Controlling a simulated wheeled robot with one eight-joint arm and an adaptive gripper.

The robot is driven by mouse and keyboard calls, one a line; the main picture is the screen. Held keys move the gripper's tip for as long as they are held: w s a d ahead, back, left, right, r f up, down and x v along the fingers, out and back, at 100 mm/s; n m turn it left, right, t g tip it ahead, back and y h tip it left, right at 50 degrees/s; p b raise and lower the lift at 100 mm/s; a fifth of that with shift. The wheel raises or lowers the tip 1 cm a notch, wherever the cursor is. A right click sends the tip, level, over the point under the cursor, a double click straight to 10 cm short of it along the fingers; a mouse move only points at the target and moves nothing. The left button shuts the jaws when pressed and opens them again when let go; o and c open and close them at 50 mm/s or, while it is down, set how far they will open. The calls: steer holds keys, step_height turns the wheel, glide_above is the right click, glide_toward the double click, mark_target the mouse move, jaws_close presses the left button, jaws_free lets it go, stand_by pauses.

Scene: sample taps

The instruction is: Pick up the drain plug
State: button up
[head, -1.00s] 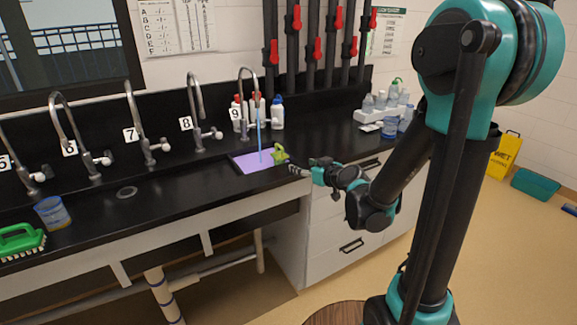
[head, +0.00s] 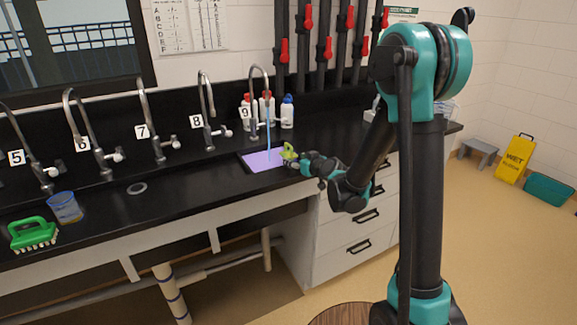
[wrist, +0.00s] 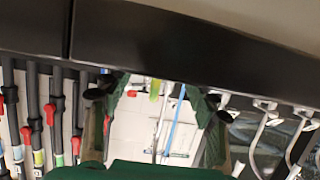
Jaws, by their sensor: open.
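A small yellow-green piece (head: 289,152) stands at the right edge of the lilac basin (head: 258,161) under tap 9, and I take it for the drain plug, though its shape is too small to be sure. My gripper (head: 295,163) is low over the counter, just in front of and right of it. In the wrist view, which looks upside down, my gripper (wrist: 158,94) is open.
Water (head: 268,128) runs from tap 9 (head: 255,80). White bottles (head: 287,112) stand behind the basin. A grey ring (head: 137,188), a blue-yellow cup (head: 65,208) and a green brush (head: 33,233) are left on the black counter (head: 190,192). A yellow wet-floor sign (head: 515,158) stands right.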

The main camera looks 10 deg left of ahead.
mark_target(292, 156)
steer(key=x, duration=0.5)
steer(key=shift+r, duration=0.15)
steer(key=shift+d, duration=0.1)
steer(key=c, duration=1.2)
steer(key=shift+o, duration=0.2)
steer(key=shift+r, duration=0.15)
